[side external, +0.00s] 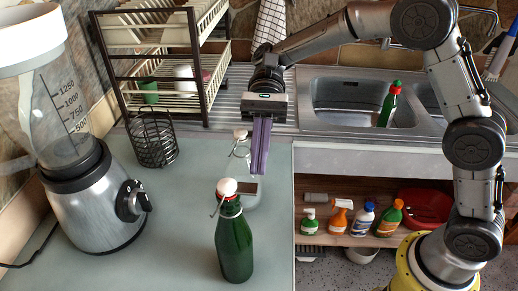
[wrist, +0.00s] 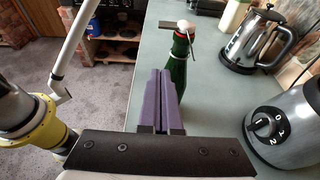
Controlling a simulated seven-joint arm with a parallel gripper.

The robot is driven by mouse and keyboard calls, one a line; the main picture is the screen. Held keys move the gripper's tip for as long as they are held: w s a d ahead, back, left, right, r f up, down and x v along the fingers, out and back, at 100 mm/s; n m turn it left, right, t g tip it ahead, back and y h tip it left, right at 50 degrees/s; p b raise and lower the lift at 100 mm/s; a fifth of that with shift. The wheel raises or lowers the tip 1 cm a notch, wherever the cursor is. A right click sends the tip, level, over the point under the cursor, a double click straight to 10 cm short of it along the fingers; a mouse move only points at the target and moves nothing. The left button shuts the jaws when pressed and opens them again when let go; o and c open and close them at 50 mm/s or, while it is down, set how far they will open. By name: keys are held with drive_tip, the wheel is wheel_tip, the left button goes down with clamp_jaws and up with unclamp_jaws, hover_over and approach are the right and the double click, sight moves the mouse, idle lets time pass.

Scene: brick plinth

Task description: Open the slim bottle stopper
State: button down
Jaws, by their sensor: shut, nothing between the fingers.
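A slim green bottle (side external: 234,245) stands upright on the counter, in front of my gripper in the side view. Its white stopper (side external: 227,186) with a red band sits on the mouth, with a wire bail at the neck. In the wrist view the bottle (wrist: 177,66) and its white stopper (wrist: 184,27) show beyond the fingertips. My gripper (side external: 259,172) points down with its purple fingers together and empty, behind and apart from the bottle. The fingers (wrist: 159,73) also show closed in the wrist view.
A clear container (side external: 247,192) with a white wire-held stopper (side external: 240,134) stands close beside my fingers. A blender (side external: 92,205) is at left, a black wire basket (side external: 153,140) behind it. A dish rack (side external: 165,90) and sink (side external: 345,88) are at the back. The front counter is mostly clear.

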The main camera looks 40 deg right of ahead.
sight(248, 190)
drive_tip(key=s+a+r, duration=0.1)
drive_tip(key=s+a, duration=0.3)
drive_tip(key=shift+s+a+r, duration=0.3)
drive_tip(key=shift+a+r, duration=0.05)
drive_tip(key=shift+r+m, duration=0.3)
drive_tip(key=shift+m, duration=0.2)
idle(0.5)
drive_tip(key=shift+w+a+r, duration=0.2)
drive_tip(key=shift+r, duration=0.55)
drive_tip(key=w+a+r+m+g+h, duration=0.1)
drive_tip(key=w+a+r+m+g, duration=0.1)
drive_tip(key=w+a+m, duration=0.1)
drive_tip(key=shift+w+a+r+h, duration=0.3)
drive_tip(key=shift+w+a+r, duration=0.1)
drive_tip(key=shift+w+a, duration=0.5)
